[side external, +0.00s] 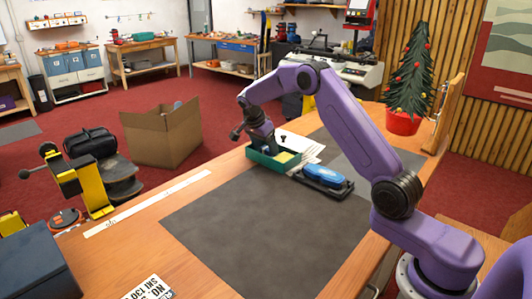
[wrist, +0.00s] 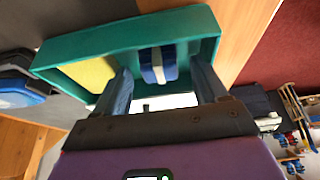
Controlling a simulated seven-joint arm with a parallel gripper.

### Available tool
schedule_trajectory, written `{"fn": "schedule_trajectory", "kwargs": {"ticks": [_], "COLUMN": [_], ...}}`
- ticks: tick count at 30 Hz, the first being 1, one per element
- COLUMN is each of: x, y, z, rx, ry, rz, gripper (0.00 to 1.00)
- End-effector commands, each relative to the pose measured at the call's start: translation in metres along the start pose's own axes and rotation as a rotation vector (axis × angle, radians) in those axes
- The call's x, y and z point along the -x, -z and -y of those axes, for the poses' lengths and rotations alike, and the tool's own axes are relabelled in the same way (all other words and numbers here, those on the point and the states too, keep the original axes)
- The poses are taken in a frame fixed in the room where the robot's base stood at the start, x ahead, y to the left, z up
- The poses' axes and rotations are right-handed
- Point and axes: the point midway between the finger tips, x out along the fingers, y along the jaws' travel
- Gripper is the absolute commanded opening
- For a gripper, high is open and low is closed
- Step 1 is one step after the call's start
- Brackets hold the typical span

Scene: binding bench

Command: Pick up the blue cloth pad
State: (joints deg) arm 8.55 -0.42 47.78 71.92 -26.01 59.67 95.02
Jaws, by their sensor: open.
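A green tray (wrist: 130,33) holds a blue pad with a white band (wrist: 158,65), which looks like the blue cloth pad, and a yellow piece (wrist: 92,74). In the wrist view my gripper (wrist: 160,72) is open. Its two fingers stand apart, one on each side of the blue pad in the picture. I cannot tell how far above the pad they are. In the side view my gripper (side external: 265,145) is at the left end of the green tray (side external: 274,166), and it hides the blue pad there. The yellow piece (side external: 283,157) shows to its right.
A dark tray with a rounded blue object (side external: 324,174) stands right of the green tray. White papers (side external: 304,149) lie behind. A dark mat (side external: 260,230) is clear in front. A long ruler (side external: 147,203) and a cardboard box (side external: 162,135) are to the left.

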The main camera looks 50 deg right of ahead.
Motion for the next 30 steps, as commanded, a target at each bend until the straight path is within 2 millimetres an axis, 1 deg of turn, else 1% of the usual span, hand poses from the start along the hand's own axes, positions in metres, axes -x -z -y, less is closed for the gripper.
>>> {"fn": "schedule_trajectory", "kwargs": {"ticks": [5, 6, 8, 9, 11, 12, 23, 26, 30], "x": [-0.001, -0.001, 0.000, 0.000, 0.000, 0.000, 0.003, 0.009, 0.024], "y": [0.000, 0.000, 0.000, 0.000, 0.000, 0.000, 0.002, 0.004, 0.010], "z": [0.000, 0.000, 0.000, 0.000, 0.000, 0.000, 0.000, 0.001, 0.001], "rx": [0.000, 0.000, 0.000, 0.000, 0.000, 0.000, -0.001, -0.001, -0.002], "ry": [0.000, 0.000, 0.000, 0.000, 0.000, 0.000, 0.001, 0.003, 0.005], "rz": [0.000, 0.000, 0.000, 0.000, 0.000, 0.000, -0.001, -0.001, -0.002], "gripper": [0.72, 0.69, 0.50, 0.37, 0.17, 0.12, 0.11, 0.11, 0.11]}}
